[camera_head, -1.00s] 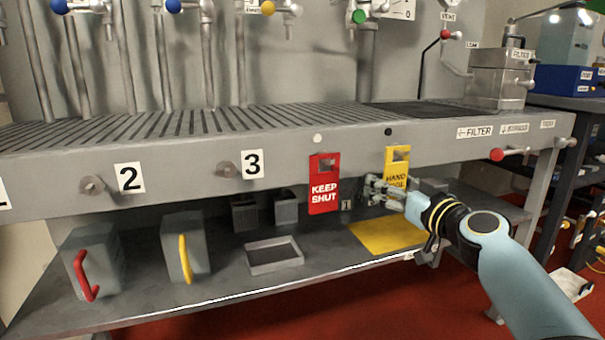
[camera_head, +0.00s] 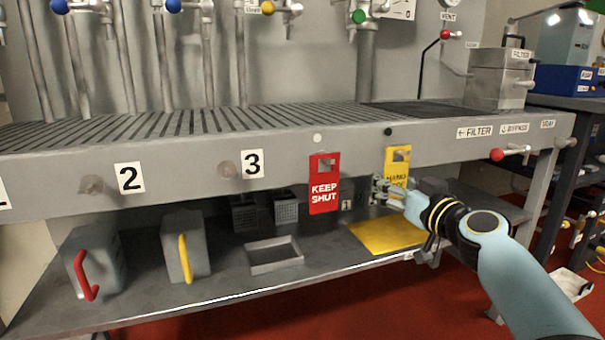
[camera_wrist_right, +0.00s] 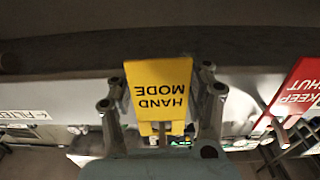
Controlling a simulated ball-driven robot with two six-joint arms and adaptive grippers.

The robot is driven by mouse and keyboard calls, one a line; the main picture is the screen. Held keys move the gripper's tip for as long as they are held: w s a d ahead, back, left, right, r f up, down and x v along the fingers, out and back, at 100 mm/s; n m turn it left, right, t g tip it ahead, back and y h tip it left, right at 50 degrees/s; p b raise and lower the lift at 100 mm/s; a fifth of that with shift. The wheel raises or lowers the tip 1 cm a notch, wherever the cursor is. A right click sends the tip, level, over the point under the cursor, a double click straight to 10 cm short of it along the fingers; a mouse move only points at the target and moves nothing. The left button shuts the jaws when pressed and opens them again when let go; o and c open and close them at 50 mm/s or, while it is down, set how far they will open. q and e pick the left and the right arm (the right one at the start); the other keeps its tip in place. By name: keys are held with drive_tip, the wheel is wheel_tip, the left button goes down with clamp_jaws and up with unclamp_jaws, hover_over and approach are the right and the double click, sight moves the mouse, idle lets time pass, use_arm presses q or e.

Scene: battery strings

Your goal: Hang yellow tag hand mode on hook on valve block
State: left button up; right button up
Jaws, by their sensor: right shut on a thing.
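The yellow HAND MODE tag (camera_head: 397,157) is upright against the bench's front rail, below a black dot, with a square cutout near its top. My right gripper (camera_head: 388,191) is shut on the tag's lower part and covers some of its lettering. In the right wrist view the tag (camera_wrist_right: 160,85) lies between the two fingers of the right gripper (camera_wrist_right: 160,100), its lettering upside down. I cannot tell whether the tag still rests on a peg. I cannot make out a hook on a valve block. My left gripper is not in view.
A red KEEP SHUT tag (camera_head: 324,184) hangs just left of the yellow one. A yellow mat (camera_head: 385,237), an open tray (camera_head: 273,256) and two handled containers (camera_head: 185,247) are on the lower shelf. A FILTER box (camera_head: 497,80) stands on the bench at right, above a red-knobbed lever (camera_head: 497,155).

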drive_tip(key=shift+r+p, duration=0.3)
drive_tip(key=shift+r, duration=0.3)
drive_tip(key=shift+c, duration=0.2)
drive_tip(key=shift+v, duration=4.5)
